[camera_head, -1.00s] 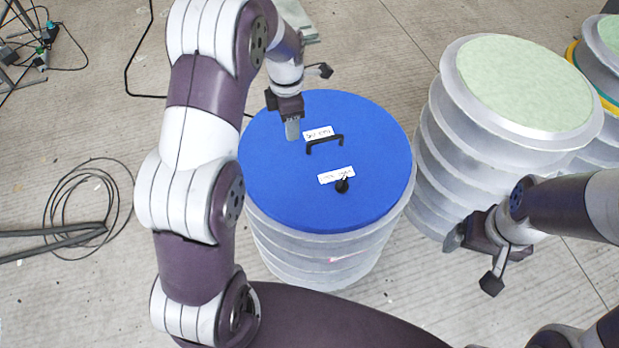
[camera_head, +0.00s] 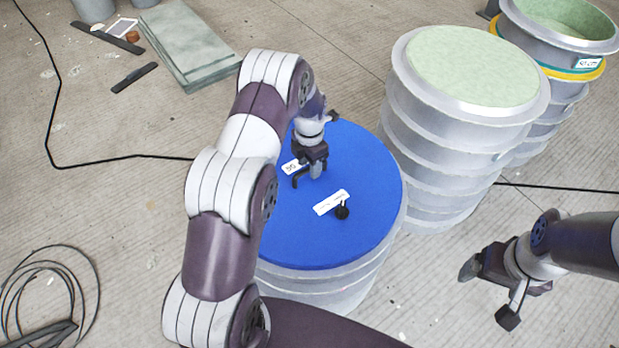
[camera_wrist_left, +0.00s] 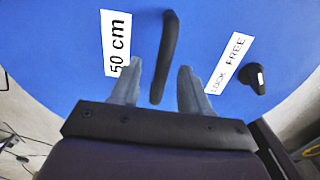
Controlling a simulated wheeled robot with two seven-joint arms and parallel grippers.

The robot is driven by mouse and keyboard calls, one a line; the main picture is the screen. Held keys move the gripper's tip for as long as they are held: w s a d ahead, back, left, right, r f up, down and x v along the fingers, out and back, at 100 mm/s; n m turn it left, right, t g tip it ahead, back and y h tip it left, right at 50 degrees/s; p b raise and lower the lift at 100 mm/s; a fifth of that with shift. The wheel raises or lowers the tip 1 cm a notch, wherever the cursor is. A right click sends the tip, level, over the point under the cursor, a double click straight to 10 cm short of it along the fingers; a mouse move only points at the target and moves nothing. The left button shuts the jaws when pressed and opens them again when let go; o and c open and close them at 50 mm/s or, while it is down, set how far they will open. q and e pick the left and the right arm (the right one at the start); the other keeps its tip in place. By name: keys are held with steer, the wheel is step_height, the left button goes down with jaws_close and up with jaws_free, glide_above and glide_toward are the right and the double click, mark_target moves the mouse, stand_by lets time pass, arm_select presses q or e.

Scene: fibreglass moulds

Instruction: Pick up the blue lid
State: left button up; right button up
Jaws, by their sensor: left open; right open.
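The round blue lid (camera_head: 350,225) lies flat on a stack of grey ring moulds, partly hidden by my left arm. It carries a black bar handle (camera_wrist_left: 166,55), two white labels and a black knob (camera_head: 342,212). My left gripper (camera_head: 315,172) is over the lid at the handle. In the left wrist view its open fingers (camera_wrist_left: 156,88) stand on either side of the handle's near end, with no visible grip on it. My right gripper (camera_head: 466,270) is open and empty, off to the right over the floor.
A stack of grey moulds with a pale green top (camera_head: 478,65) stands right of the lid. Another stack with a yellow ring (camera_head: 575,73) is behind it. Flat green-grey slabs (camera_head: 185,45) and a black cable (camera_head: 62,130) lie on the floor. The floor at front right is clear.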

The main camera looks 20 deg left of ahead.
arm_select(q)
steer(key=shift+d+r, duration=0.1)
steer(key=shift+c, duration=1.2)
jaws_close()
